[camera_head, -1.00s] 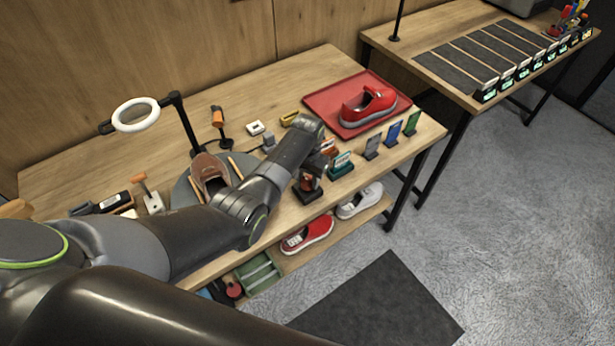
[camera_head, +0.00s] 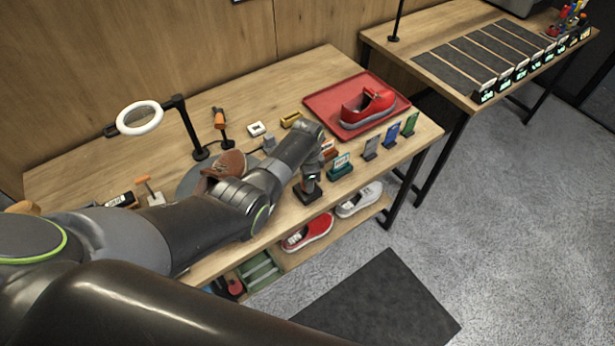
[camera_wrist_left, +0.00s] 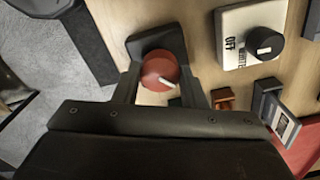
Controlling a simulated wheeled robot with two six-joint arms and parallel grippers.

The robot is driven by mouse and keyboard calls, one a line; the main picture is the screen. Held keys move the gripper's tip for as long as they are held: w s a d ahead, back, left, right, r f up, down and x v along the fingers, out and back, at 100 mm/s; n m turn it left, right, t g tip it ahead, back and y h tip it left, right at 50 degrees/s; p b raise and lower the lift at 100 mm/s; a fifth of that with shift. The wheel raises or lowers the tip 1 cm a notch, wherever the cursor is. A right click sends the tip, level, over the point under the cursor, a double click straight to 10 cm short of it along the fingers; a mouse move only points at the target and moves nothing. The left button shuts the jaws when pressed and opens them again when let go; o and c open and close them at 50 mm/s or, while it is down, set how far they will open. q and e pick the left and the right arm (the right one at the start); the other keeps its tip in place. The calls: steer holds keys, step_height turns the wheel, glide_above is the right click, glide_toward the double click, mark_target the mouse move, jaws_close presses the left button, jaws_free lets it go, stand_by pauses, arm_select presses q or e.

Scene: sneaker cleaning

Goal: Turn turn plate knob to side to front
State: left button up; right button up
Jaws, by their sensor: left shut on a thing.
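My left arm reaches across the table, and its gripper (camera_head: 311,180) points down at the front edge area. In the left wrist view the gripper (camera_wrist_left: 160,84) is shut on a round red knob (camera_wrist_left: 157,70) on a dark base. The knob's white mark points to the lower right in that view. A brown shoe (camera_head: 229,162) sits on the round grey turn plate (camera_head: 190,183), lying roughly left to right with its tip toward the right. My arm hides the plate's near side and part of the shoe. My right gripper is out of view.
A white switch box (camera_wrist_left: 234,52) with a black knob stands close to the gripper. Card stands, including a green one (camera_head: 340,167), line the table front. A red tray (camera_head: 322,104) holds a red shoe (camera_head: 367,107). A ring lamp (camera_head: 139,118) stands at the back left.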

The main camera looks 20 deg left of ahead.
arm_select(q)
steer(key=m, duration=0.4)
steer(key=shift+m, duration=2.2)
steer(key=o, duration=1)
steer(key=shift+w+r, duration=0.1)
steer(key=shift+r, duration=0.8)
step_height(320, 180, up, 16)
steer(key=shift+f+b, duration=0.15)
steer(key=shift+b, duration=0.95)
